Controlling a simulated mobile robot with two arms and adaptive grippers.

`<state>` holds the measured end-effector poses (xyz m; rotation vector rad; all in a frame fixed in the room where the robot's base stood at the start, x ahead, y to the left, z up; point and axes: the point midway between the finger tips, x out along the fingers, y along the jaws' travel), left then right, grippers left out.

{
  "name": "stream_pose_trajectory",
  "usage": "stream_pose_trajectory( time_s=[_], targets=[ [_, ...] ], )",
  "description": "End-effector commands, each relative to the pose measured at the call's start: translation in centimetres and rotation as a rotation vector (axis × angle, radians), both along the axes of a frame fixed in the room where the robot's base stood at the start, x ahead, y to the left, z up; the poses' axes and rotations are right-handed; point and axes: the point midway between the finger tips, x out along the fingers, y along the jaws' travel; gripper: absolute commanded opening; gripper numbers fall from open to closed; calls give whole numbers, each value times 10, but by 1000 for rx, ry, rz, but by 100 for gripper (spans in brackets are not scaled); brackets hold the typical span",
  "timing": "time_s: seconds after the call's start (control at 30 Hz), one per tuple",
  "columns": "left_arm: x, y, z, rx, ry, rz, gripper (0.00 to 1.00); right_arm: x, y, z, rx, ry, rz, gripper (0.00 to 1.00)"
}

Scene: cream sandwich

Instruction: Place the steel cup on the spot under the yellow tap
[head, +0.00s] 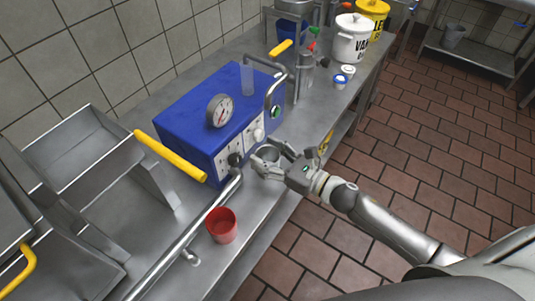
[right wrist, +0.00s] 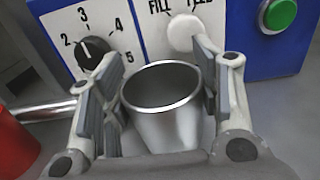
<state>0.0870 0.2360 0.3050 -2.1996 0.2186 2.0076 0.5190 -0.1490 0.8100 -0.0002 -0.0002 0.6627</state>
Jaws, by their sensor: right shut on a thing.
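The steel cup (head: 270,154) is upright in front of the blue machine, at the counter's front edge. My right gripper (head: 267,162) is shut on it. In the right wrist view, the cup (right wrist: 165,125) stands between the two fingers, its open rim facing up and its inside looking empty. I cannot tell whether its base touches the counter. A yellow handle (head: 281,48) sits at the pipework behind the machine, farther along the counter. A longer yellow lever (head: 170,157) is at the machine's left. The spot under the tap cannot be made out. My left gripper is not in view.
The blue machine (head: 180,115) has a gauge, a black dial (right wrist: 93,53), and a green button (right wrist: 280,14). A red cup (head: 221,226) stands near the front edge, beside a steel pipe (head: 185,238). White (head: 351,40) and yellow (head: 373,14) pots and small jars stand at the far end.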

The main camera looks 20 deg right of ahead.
Motion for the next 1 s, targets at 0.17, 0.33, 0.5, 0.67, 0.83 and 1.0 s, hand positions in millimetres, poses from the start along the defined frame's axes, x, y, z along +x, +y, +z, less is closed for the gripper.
stream_pose_trajectory(
  time_s=[0.17,0.33,0.5,0.67,0.83,1.0],
  targets=[
    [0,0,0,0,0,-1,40,0,0,1,1,-1,0,33],
    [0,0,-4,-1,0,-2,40,0,0,-4,1,1,0,58],
    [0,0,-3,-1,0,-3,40,0,0,-3,1,1,0,78],
    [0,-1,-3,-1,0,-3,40,0,0,-2,1,1,0,78],
    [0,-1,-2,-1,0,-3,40,0,0,-1,1,1,0,78],
    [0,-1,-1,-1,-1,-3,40,-7,-5,-1,0,4,-1,78]
  ],
)
